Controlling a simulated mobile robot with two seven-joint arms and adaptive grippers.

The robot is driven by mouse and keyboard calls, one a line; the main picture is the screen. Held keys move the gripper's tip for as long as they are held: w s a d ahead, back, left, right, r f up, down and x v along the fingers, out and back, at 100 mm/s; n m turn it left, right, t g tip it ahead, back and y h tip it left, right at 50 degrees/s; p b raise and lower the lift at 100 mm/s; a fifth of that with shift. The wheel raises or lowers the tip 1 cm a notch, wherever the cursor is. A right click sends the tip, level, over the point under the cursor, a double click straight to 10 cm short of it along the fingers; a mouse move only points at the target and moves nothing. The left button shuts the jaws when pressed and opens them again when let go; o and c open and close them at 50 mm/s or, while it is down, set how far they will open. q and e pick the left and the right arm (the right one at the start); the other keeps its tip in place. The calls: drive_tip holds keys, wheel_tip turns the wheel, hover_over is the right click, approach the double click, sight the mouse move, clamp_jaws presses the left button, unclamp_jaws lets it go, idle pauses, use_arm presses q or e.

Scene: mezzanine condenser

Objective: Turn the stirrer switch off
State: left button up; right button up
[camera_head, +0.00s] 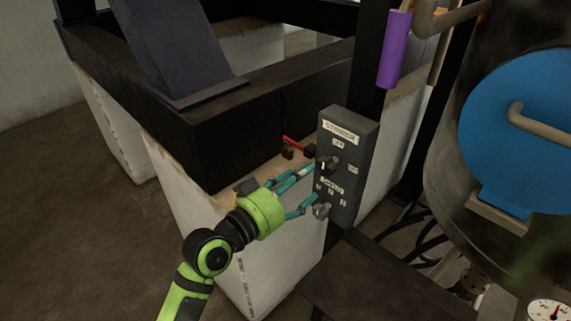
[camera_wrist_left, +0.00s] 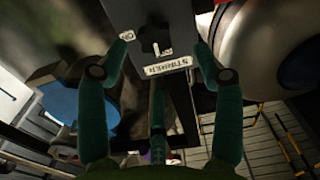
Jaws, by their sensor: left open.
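The stirrer switch is a black knob (camera_head: 326,164) on a grey control box (camera_head: 349,125) with a plate reading STIRRER. A small label sits above the knob and another to its right. I cannot tell clearly where the knob points. In the left wrist view the knob (camera_wrist_left: 155,40) and the STIRRER plate (camera_wrist_left: 168,66) appear upside down. My left gripper (camera_head: 309,186) is open in front of the box, its teal fingers reaching toward the knob. In the wrist view its fingers (camera_wrist_left: 164,44) are on either side of the knob, with no clear contact. My right gripper is out of view.
A second knob (camera_head: 321,210) sits lower on the box under another label. A red-handled valve (camera_head: 291,143) is just left of the box. A large metal vessel with a blue cover (camera_head: 530,120) stands to the right. Dark beams and white blocks (camera_head: 180,205) surround the box.

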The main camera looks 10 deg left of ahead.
sight(323, 166)
use_arm(q)
drive_tip(key=p+x, duration=0.2)
drive_tip(key=x, duration=0.4)
drive_tip(key=shift+d+r, duration=0.2)
drive_tip(key=shift+d, duration=0.15)
drive_tip(key=shift+w+d, duration=0.25)
drive_tip(key=shift+w, duration=0.05)
drive_tip(key=shift+f, duration=0.1)
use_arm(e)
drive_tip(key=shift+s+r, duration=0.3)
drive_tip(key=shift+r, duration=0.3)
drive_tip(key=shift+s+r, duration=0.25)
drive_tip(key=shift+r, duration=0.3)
use_arm(q)
drive_tip(key=c, duration=1.1)
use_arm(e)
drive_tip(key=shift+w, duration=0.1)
